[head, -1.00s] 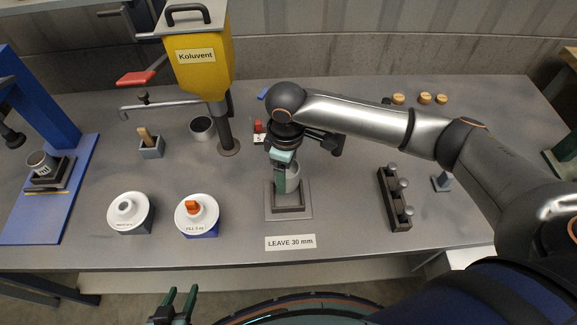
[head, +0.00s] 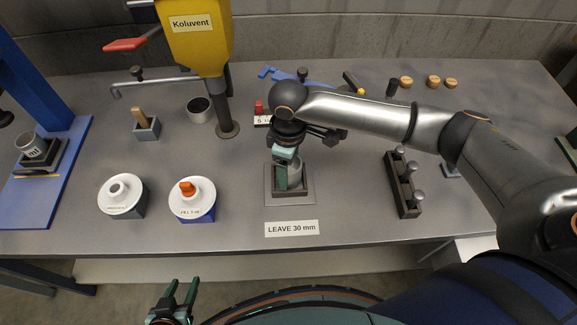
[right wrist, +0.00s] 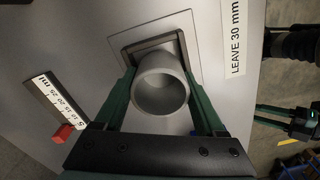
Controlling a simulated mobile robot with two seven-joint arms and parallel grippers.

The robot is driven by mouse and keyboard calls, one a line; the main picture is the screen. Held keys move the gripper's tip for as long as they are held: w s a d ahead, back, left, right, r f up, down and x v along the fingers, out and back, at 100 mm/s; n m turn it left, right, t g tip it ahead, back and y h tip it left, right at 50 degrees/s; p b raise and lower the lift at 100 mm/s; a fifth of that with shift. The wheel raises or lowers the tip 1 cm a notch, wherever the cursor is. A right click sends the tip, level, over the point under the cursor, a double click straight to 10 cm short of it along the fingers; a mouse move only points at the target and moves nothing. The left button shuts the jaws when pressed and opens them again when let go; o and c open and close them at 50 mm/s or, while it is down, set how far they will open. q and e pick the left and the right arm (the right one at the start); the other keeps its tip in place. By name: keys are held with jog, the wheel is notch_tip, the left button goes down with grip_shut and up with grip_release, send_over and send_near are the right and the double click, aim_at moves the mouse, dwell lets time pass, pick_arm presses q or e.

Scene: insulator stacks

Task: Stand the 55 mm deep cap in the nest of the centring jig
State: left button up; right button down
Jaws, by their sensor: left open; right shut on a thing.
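The deep cap (right wrist: 161,88) is a plain grey round cup, its open mouth facing the right wrist camera. My right gripper (right wrist: 160,82) is shut on it, one green finger on each side. In the head view the cap (head: 296,173) is partly hidden behind a finger of my right gripper (head: 288,178). The centring jig (head: 309,198), a dark square frame on a grey plate, is directly under the cap. The cap's lower end is within the frame's outline; whether it touches the nest floor is hidden. My left gripper (head: 182,284) is open and empty, in front of the table.
A "LEAVE 30 mm" label (head: 292,228) lies in front of the jig. Two white-topped round containers (head: 122,196) (head: 192,198) stand to the left. A dark rack with several knobs (head: 403,187) stands to the right. A yellow Koluvent dispenser (head: 196,45) stands behind left.

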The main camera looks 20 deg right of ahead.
jog(key=shift+f, duration=0.2)
grip_release()
jog(key=shift+f, duration=0.1)
